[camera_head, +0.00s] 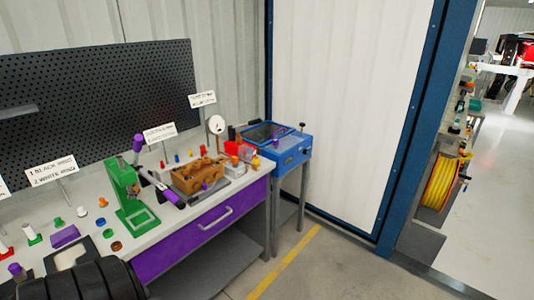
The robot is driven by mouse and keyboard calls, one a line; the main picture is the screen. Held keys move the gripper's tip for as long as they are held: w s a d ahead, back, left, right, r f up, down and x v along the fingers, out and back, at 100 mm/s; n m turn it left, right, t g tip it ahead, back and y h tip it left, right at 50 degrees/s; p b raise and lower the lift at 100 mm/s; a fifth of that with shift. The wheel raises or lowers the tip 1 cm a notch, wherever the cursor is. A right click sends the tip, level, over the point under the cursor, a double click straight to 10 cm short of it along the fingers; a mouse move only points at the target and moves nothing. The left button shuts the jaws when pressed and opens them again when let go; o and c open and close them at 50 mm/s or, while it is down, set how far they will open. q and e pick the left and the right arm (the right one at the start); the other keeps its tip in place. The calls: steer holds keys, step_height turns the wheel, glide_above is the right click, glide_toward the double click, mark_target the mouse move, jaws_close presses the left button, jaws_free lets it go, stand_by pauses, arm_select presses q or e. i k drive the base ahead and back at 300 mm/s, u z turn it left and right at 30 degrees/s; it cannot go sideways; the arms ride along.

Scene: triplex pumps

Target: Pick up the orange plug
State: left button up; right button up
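A small orange piece (102,203) stands on the workbench to the left of the green press, and I cannot tell for certain that it is the orange plug. Another small orange piece (235,160) is at the right end of the bench, by a white block and red parts. Both are too small to show their shape well. Neither of my grippers is in view. A dark ribbed shape at the bottom left, probably part of my arm, covers the front of the bench there.
The workbench (228,200) has a purple drawer front. On it stand a green press (130,200), a brown pump block (197,175) and several small coloured parts. A blue cabinet (288,153) stands at the right end. The floor (325,265) in front is clear.

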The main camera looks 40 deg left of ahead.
mark_target(235, 159)
steer(key=z, duration=0.05)
steer(key=i, duration=2.3)
steer(key=u, duration=0.55)
steer(key=i, duration=1.2)
steer(key=u, duration=1.8)
steer(key=i, duration=0.95)
steer(key=u, duration=0.75)
